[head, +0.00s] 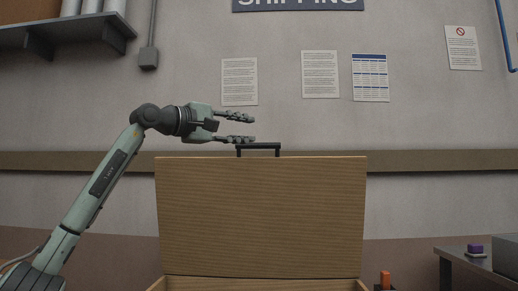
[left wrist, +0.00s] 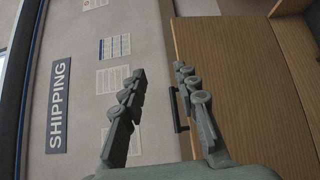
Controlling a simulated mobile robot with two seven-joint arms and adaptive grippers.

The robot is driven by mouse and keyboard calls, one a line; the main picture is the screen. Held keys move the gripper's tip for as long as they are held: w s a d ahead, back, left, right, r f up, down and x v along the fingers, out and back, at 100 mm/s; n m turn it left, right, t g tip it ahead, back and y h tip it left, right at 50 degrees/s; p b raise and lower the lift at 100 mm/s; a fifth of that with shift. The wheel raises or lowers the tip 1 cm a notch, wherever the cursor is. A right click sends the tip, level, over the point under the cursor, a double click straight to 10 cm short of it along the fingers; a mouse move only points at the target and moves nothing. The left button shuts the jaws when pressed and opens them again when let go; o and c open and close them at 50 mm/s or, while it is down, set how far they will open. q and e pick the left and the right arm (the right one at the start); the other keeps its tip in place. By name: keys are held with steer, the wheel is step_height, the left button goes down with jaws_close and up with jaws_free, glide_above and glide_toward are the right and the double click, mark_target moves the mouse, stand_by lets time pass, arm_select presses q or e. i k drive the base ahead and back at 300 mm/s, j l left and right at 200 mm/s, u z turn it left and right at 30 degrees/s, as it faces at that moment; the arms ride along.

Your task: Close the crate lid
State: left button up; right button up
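The wooden crate lid (head: 261,217) stands upright, raised from the back of the crate, in the head view. A dark handle (head: 259,146) sits on its top edge. The crate's rim (head: 170,285) shows only at the bottom of the picture. My left gripper (head: 253,130) is open, just above the lid's top edge and close to the handle, with its fingers pointing right. In the left wrist view the lid (left wrist: 230,70) and the handle (left wrist: 178,110) show beyond the open fingers (left wrist: 158,73). Nothing is between the fingertips. My right gripper is not in view.
A grey table (head: 470,262) with a purple block (head: 475,249) stands at the right. An orange object (head: 385,280) is right of the crate. A shelf (head: 65,33) hangs at upper left. The wall behind carries papers (head: 239,82) and a rail (head: 440,161).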

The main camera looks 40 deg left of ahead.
mark_target(276, 217)
steer(key=i+j, duration=0.9)
steer(key=j, duration=0.1)
